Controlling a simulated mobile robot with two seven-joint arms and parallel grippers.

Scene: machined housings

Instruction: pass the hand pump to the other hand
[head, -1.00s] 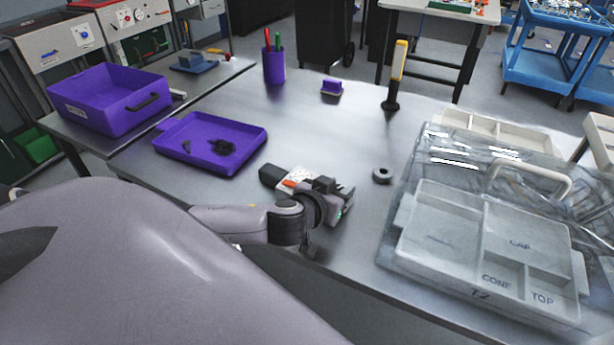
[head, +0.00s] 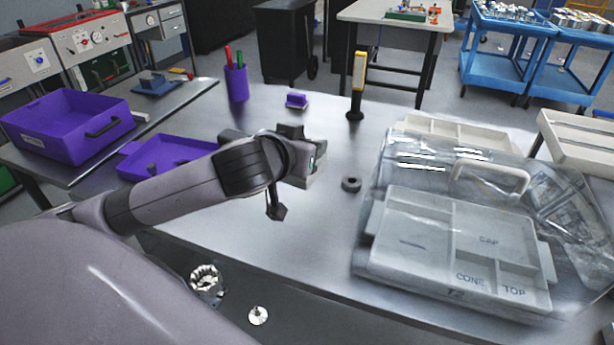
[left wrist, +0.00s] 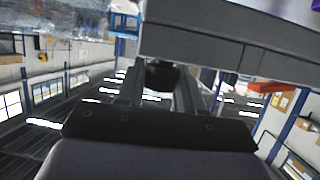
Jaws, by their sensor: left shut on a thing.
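My left arm comes in from the left of the head view, with its gripper (head: 306,160) above the table, left of the small dark ring. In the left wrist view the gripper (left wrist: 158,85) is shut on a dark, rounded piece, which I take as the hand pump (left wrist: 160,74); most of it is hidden. In the head view a dark piece hangs below the wrist, and I cannot tell whether it belongs to the pump. My right gripper is in neither view.
A purple tray (head: 150,157) is partly behind my arm. A dark ring (head: 351,184), a yellow-handled tool (head: 358,75) and a purple pen cup (head: 237,84) stand on the table.

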